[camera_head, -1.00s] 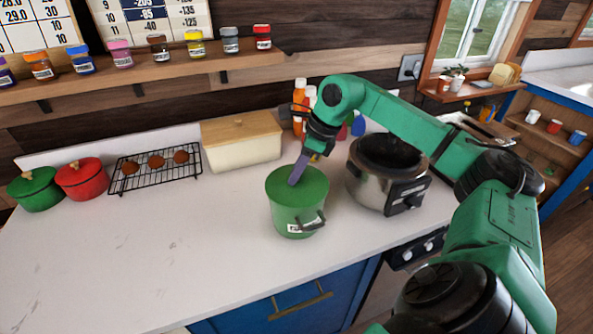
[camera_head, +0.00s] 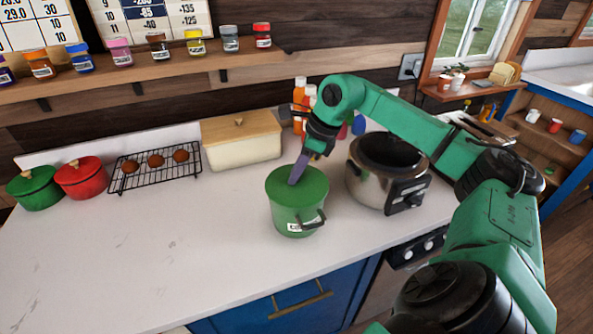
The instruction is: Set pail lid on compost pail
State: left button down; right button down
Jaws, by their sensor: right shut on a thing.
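The green compost pail (camera_head: 298,215) stands upright on the white counter, with a dark handle and a white label on its front. The green pail lid (camera_head: 308,183) lies flat over the pail's mouth and looks level with the rim. Whether it is fully seated I cannot tell. My right gripper (camera_head: 298,175) comes down from above and is shut on the lid at its top centre; its fingers hide the part they grip. My left gripper is not in view.
A steel cooker (camera_head: 370,187) stands close on the right of the pail. A cream bread box (camera_head: 243,152) with a wooden top is behind it. A wire rack (camera_head: 125,184) with brown round items and red (camera_head: 82,178) and green (camera_head: 34,188) pots are at left. The front-left counter is clear.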

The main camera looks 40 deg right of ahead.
dwell(0.3)
jog(key=c, duration=0.7)
grip_release()
jog(key=o, duration=0.5)
notch_tip(320, 180, up, 7)
jog(key=p, duration=0.6)
jog(key=shift+p, duration=0.35)
